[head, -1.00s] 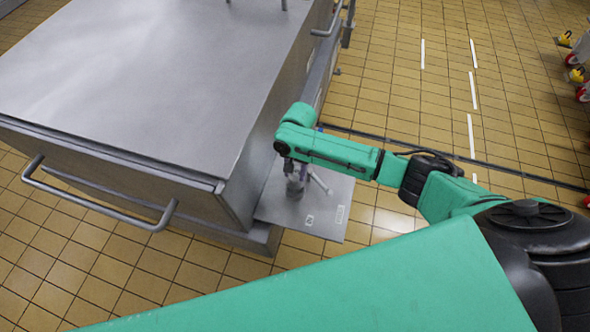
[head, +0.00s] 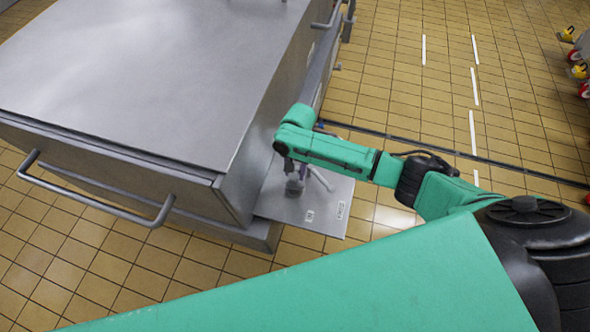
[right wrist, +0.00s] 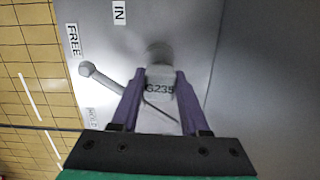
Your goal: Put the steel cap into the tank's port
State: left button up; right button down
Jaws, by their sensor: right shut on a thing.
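My right gripper (head: 294,180) points down over the grey plate (head: 328,212) on the tank's side. A round grey fitting (right wrist: 158,51), seemingly the port, shows just beyond the cap. The cap partly hides it, and I cannot tell whether they touch. The big grey tank (head: 150,80) fills the left of the head view. My left gripper is not in view.
A pale lever with a round knob (right wrist: 87,69) sticks out beside the cap. Labels "IN" (right wrist: 119,12) and "FREE" (right wrist: 73,40) are on the plate. A bar handle (head: 95,200) juts from the tank's front. Tiled floor (head: 440,90) to the right is mostly clear.

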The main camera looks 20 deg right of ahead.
jog(key=shift+f, duration=0.5)
dwell(0.3)
jog(key=shift+c, duration=1.6)
grip_release()
notch_tip(320, 180, up, 14)
jog(key=w+d, duration=0.1)
jog(key=shift+w+r, duration=0.2)
jog(key=shift+r, duration=0.05)
